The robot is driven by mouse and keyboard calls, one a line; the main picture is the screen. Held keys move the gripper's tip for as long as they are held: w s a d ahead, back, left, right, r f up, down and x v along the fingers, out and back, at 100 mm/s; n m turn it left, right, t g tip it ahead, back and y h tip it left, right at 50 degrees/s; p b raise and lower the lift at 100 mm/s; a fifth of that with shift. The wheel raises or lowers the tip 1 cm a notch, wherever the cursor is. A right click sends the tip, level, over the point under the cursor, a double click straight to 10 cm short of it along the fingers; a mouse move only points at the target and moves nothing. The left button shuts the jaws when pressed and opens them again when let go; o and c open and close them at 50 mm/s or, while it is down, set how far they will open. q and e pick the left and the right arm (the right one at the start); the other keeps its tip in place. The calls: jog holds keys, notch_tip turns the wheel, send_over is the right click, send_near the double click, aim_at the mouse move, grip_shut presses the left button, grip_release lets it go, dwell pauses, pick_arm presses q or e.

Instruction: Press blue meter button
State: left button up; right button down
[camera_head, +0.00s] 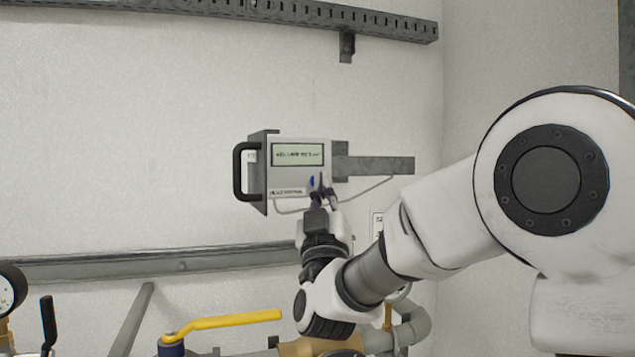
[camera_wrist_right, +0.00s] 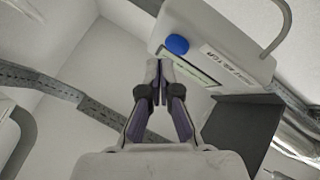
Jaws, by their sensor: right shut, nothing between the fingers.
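The meter (camera_head: 297,166) is a light grey box on the wall with a lit display and a black handle on its left side. Its blue button (camera_head: 311,181) sits low on the front face, right of the middle. My right gripper (camera_head: 323,184) is shut and empty just in front of the meter, its tips close to the right of the button. In the right wrist view the blue button (camera_wrist_right: 177,44) shows uncovered, beyond and to the right of the closed fingertips (camera_wrist_right: 159,66). I cannot tell the exact gap in depth. My left gripper is not in view.
A grey bracket (camera_head: 375,165) and a thin cable run right of the meter. A perforated rail (camera_head: 300,14) crosses above and a lower rail (camera_head: 180,263) below. A yellow-handled valve (camera_head: 225,322), pipes and a gauge (camera_head: 10,290) stand at the bottom. The wall left of the meter is clear.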

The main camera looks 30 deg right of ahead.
jog(key=shift+w, duration=0.1)
dwell(0.6)
jog(key=shift+w+d, duration=0.15)
jog(key=shift+w, duration=0.15)
jog(key=shift+w+b, duration=0.3)
jog(key=shift+w, duration=0.05)
dwell(0.6)
jog(key=shift+s+b, duration=0.55)
jog(key=shift+s, duration=0.2)
jog(key=shift+s, duration=0.15)
